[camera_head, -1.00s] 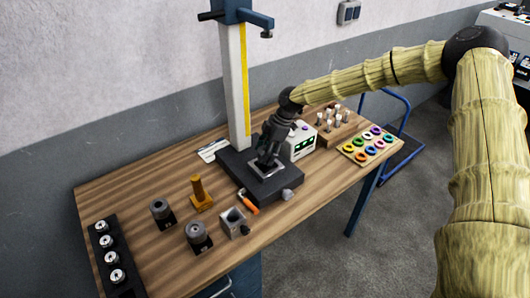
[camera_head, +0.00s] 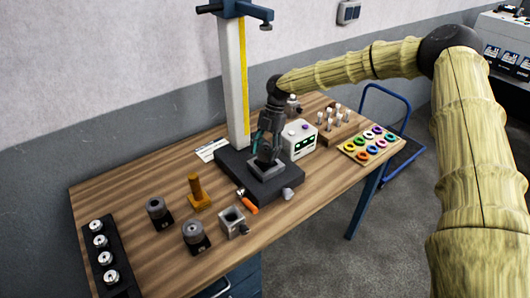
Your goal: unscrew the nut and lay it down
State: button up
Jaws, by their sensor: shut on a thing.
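My gripper (camera_head: 264,157) points down, nearly upright, over the grey block on the black base (camera_head: 229,161) of the column stand. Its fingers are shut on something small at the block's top. I take this to be the nut, but the fingers hide it and its thread. I cannot tell whether it is still on a thread. A thin teal part (camera_head: 254,141) shows just left of the fingers.
Left on the table are an orange post (camera_head: 196,188), two dark round pieces and a black rack (camera_head: 122,252). A grey cube (camera_head: 233,222) and an orange-handled tool (camera_head: 248,202) lie in front. Right are a white meter (camera_head: 299,139) and a ring tray (camera_head: 348,155). Bare wood (camera_head: 125,185) shows back left.

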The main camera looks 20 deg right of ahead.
jog(key=shift+w+d+r+n, duration=0.1)
jog(key=shift+w+d+n, duration=0.1)
jog(key=shift+w+n, duration=0.1)
jog(key=shift+n+g+h+b, duration=0.4)
jog(key=shift+n+b, duration=0.1)
jog(key=shift+n, duration=0.7)
jog(key=shift+n+h, duration=0.3)
jog(key=shift+n, duration=0.6)
jog(key=shift+r+n+g+h, duration=0.1)
jog(key=shift+n+g+h, duration=0.3)
jog(key=shift+n, duration=0.8)
jog(key=o, duration=1.2)
jog(key=shift+f, duration=0.3)
